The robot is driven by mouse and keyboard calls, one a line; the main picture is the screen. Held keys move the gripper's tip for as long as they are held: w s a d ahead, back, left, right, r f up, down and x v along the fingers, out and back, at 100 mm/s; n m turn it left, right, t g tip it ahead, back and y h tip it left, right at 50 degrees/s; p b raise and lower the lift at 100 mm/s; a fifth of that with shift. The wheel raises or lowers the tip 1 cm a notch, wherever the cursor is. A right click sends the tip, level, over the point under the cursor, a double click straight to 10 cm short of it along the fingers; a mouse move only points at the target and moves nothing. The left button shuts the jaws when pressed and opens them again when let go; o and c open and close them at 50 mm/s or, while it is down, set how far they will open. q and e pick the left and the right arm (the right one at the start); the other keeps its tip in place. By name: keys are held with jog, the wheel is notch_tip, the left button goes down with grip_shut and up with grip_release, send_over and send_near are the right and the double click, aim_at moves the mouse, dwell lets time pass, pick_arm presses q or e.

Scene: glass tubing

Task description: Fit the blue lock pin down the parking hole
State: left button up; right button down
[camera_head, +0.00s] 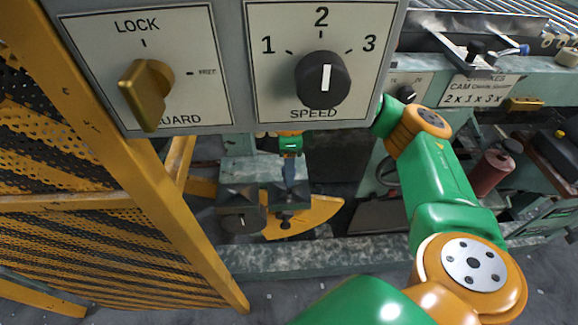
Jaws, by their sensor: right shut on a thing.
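My right arm comes in from the lower right and bends behind the hanging control panel. My right gripper (290,153) shows small and partly hidden just below the panel's lower edge. It points down and is shut on a narrow blue piece, which appears to be the blue lock pin (289,172). The pin looks upright, over a dark block (291,191) beside a yellow curved plate (314,212). I cannot tell whether the pin's lower end touches the block or is in it. The parking hole cannot be made out. My left gripper is not in view.
The grey control panel (237,65) with a brass LOCK knob (147,92) and a black SPEED knob (323,79) fills the upper middle. A yellow perforated guard (70,140) stands at left. A second dark block (238,194) is close by. A red cylinder (492,175) stands at right.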

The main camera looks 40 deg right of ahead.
jog(key=shift+f+b, duration=1.55)
jog(key=shift+f, duration=0.5)
jog(key=shift+c, duration=2.1)
grip_release()
notch_tip(320, 180, up, 7)
jog(key=shift+f+p, duration=0.2)
jog(key=shift+p, duration=0.45)
jog(key=shift+r, duration=0.3)
